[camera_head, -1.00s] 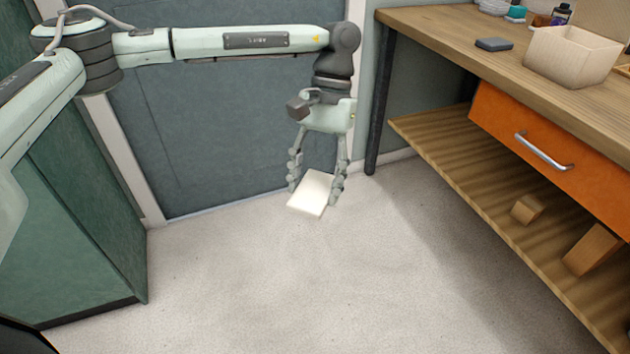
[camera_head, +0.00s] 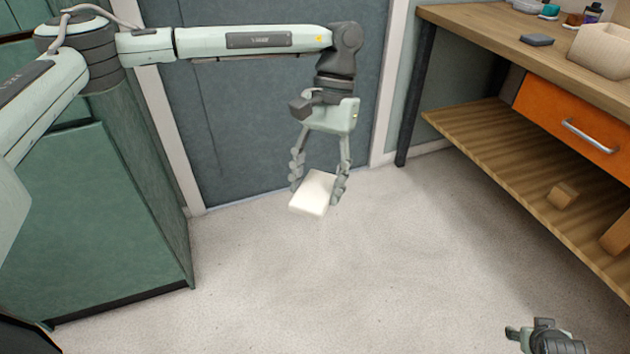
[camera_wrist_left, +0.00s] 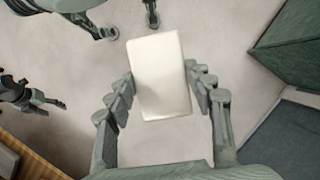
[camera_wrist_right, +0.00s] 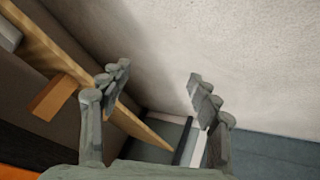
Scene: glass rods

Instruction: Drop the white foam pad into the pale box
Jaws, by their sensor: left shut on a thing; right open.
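The white foam pad (camera_head: 313,194) is held in my left gripper (camera_head: 319,180), above the floor in front of the grey door. In the left wrist view the pad (camera_wrist_left: 160,75) sits between the fingers of my left gripper (camera_wrist_left: 160,98), which are shut on its sides. The pale box (camera_head: 603,50) stands on the wooden workbench at the upper right, cut by the picture's edge. Part of my right gripper (camera_head: 512,333) shows at the lower right of the head view. In the right wrist view my right gripper (camera_wrist_right: 160,88) is open and empty.
Below are an orange drawer (camera_head: 570,118) and a shelf (camera_head: 480,132) with wooden blocks (camera_head: 563,195). A green cabinet (camera_head: 100,220) stands at left. The floor between is clear.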

